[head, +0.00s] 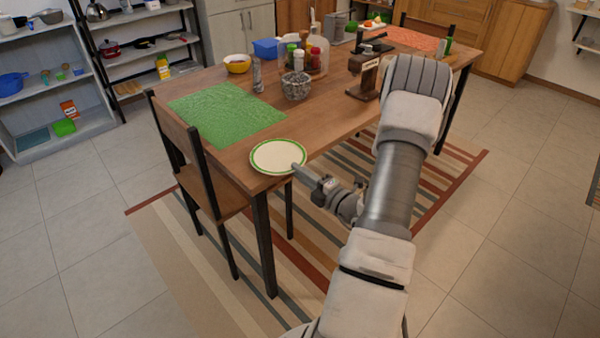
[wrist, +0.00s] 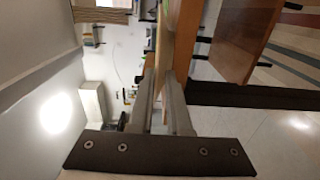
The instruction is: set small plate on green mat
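The small plate (head: 275,155), cream with a green rim, is at the near corner of the wooden table, its near edge over the table's edge. I cannot tell whether it rests on the wood or is just above it. The green mat (head: 228,112) lies flat and bare on the table, beyond the plate and to its left. My gripper (head: 299,168) is at the plate's right rim. In the wrist view the fingers (wrist: 160,88) are close together, one on each side of a thin edge, and look shut on the plate's rim.
The table (head: 322,115) also holds a glass bowl (head: 295,86), a pepper mill (head: 256,75), a yellow bowl (head: 237,64), several spice bottles and a coffee machine (head: 364,77). A chair (head: 215,190) stands at the left end. The wood between plate and mat is clear.

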